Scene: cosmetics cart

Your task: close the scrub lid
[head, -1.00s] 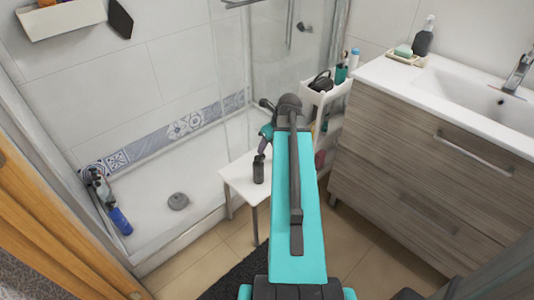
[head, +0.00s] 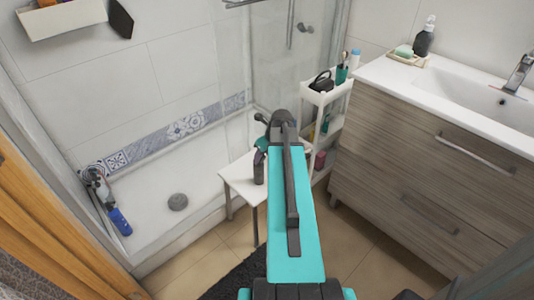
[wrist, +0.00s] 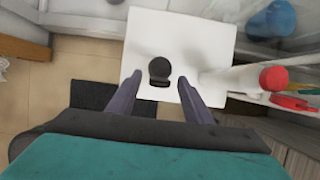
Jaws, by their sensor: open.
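A small dark container, apparently the scrub (wrist: 159,82), stands on a small white table (wrist: 185,35). Its dark round lid (wrist: 159,67) shows as a disc beside a darker part; it looks raised, but its exact angle is hard to tell. My gripper (wrist: 159,80) is open in the wrist view, with one finger on each side of the scrub and gaps to both. In the head view my gripper (head: 259,165) points down over the white table (head: 236,180). There my arm and fingers largely hide the scrub.
A white shelf cart (head: 322,97) with bottles stands right of the table, close to my arm. A wooden vanity (head: 420,165) is farther right. The shower tray (head: 150,218) and glass lie behind and left. A red round top (wrist: 273,77) shows at the wrist view's right.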

